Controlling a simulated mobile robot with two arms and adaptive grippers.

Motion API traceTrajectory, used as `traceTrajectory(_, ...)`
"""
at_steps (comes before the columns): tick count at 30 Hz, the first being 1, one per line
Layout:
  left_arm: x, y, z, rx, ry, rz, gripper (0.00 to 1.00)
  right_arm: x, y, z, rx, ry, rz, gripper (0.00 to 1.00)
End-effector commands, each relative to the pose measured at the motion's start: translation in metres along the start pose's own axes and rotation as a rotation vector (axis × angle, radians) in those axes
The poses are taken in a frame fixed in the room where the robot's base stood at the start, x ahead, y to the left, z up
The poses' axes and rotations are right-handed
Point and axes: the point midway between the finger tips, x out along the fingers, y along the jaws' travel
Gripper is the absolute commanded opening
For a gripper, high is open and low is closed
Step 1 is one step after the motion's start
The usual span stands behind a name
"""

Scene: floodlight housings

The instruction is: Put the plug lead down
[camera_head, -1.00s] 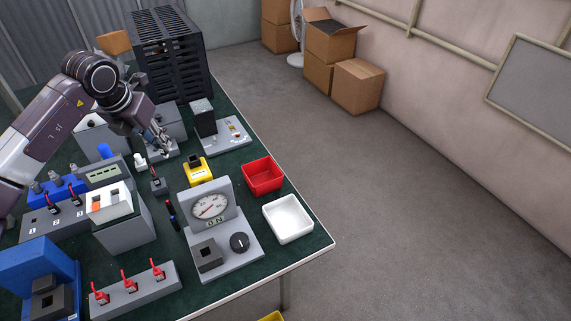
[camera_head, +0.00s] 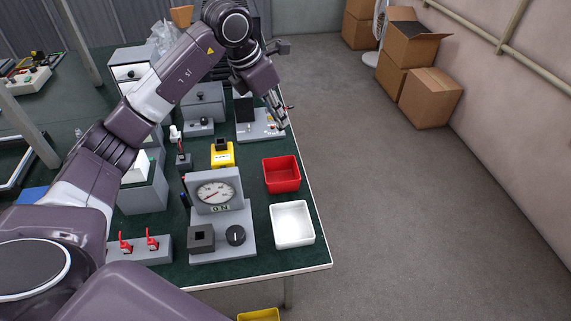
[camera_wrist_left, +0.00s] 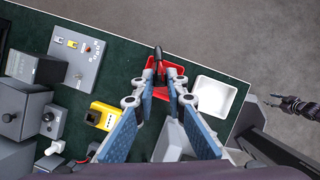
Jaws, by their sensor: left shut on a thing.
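My left gripper (camera_head: 281,119) reaches over the far right part of the bench, above the grey panel's right edge. In the left wrist view its blue-padded fingers (camera_wrist_left: 159,84) are shut on the plug lead (camera_wrist_left: 158,54), a small dark piece pointing away from the wrist. The lead is held in the air, and in the head view it is too small to make out clearly. The red tray (camera_head: 281,174) lies on the bench nearer the front; it shows behind the fingertips in the wrist view (camera_wrist_left: 148,78). A dark gripper, my right one (camera_wrist_left: 297,105), shows at the wrist view's right edge.
The white tray (camera_head: 292,225) stands in front of the red tray, near the bench corner. The gauge unit (camera_head: 216,202) and yellow block (camera_head: 222,155) stand left of the trays. The grey switch panel (camera_head: 258,130) lies behind. Cardboard boxes (camera_head: 430,97) stand on the floor.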

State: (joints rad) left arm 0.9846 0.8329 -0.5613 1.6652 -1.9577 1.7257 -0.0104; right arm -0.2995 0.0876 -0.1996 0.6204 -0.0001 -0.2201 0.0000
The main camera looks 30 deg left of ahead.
Motion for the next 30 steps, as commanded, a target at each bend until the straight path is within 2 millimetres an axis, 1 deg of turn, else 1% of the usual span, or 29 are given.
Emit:
traceTrajectory(1, 0.013, -0.001, -0.007, -0.003, 0.008, -0.004, 0.00, -0.003, -0.005, -0.001, 0.002, 0.001, -0.006, 0.40)
traceTrajectory(6, 0.054, -0.001, -0.025, -0.003, 0.008, -0.004, 0.00, -0.009, -0.016, -0.003, 0.006, 0.002, -0.018, 0.40)
traceTrajectory(9, 0.078, -0.001, -0.034, -0.004, 0.006, -0.004, 0.00, -0.013, -0.016, -0.003, 0.005, 0.002, -0.018, 0.40)
traceTrajectory(12, 0.098, -0.001, -0.041, -0.004, 0.004, -0.003, 0.00, -0.015, -0.013, -0.003, 0.004, 0.001, -0.015, 0.40)
traceTrajectory(15, 0.111, -0.001, -0.046, -0.003, 0.002, -0.002, 0.00, -0.017, -0.009, -0.002, 0.002, 0.000, -0.011, 0.40)
traceTrajectory(22, 0.126, 0.000, -0.053, -0.004, 0.002, 0.000, 0.00, -0.019, -0.005, -0.001, 0.001, -0.001, -0.006, 0.40)
traceTrajectory(27, 0.150, -0.001, -0.063, -0.004, 0.003, -0.002, 0.00, -0.023, -0.004, -0.002, 0.002, -0.001, -0.005, 0.40)
traceTrajectory(30, 0.157, 0.000, -0.065, -0.003, 0.001, 0.000, 0.00, -0.024, -0.004, -0.002, 0.002, -0.001, -0.005, 0.40)
